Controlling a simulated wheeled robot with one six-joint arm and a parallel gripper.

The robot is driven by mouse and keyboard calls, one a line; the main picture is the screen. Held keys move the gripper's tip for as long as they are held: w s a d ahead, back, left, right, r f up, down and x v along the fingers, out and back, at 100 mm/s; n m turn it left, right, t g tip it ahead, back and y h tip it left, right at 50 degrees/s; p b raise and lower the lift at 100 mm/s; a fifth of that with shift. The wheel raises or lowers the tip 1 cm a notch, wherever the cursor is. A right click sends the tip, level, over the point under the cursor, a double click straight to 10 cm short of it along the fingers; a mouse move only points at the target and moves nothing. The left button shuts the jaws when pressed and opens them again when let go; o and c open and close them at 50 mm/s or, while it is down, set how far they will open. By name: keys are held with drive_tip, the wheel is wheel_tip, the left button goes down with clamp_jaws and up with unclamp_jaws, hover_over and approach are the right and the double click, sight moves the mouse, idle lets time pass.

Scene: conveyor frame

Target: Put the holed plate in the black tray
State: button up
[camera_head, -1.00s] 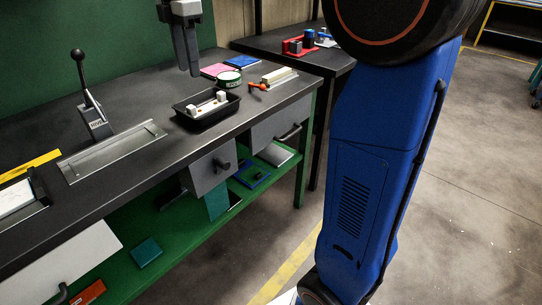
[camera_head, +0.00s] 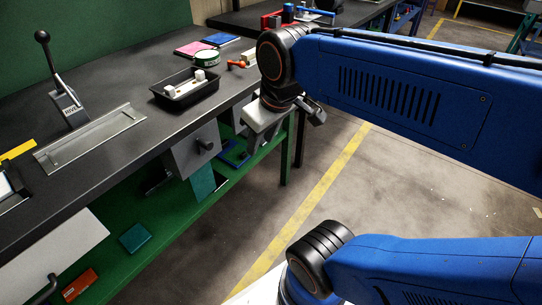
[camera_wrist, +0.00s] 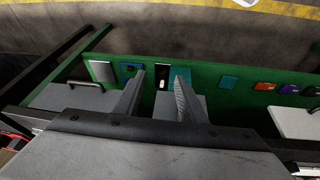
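The black tray (camera_head: 187,98) sits on the dark workbench with small white pieces (camera_head: 186,86) in it. I cannot make out a holed plate for certain. A light grey flat plate (camera_wrist: 101,71) lies on the green lower shelf in the wrist view; holes are not visible in it. A blue flat piece (camera_wrist: 130,69) with a dark middle is beside it, also seen in the head view (camera_head: 234,152). My gripper (camera_wrist: 160,77) is open, its fingers apart with nothing visibly held. It is by the bench's front side, above the shelf.
Two drawer units with handles hang under the bench. A dark item with a white part (camera_wrist: 162,77) shows between the fingers, below them. A lever (camera_head: 60,80), a green-white tape roll (camera_head: 206,58) and an orange-handled tool (camera_head: 237,64) are on the bench. The floor in front is clear.

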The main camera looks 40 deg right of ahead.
drive_tip(key=s+f, duration=0.1)
drive_tip(key=s+f+m, duration=0.2)
drive_tip(key=f, duration=0.1)
drive_tip(key=shift+d+t, duration=0.3)
drive_tip(key=shift+r, duration=0.1)
idle(0.9)
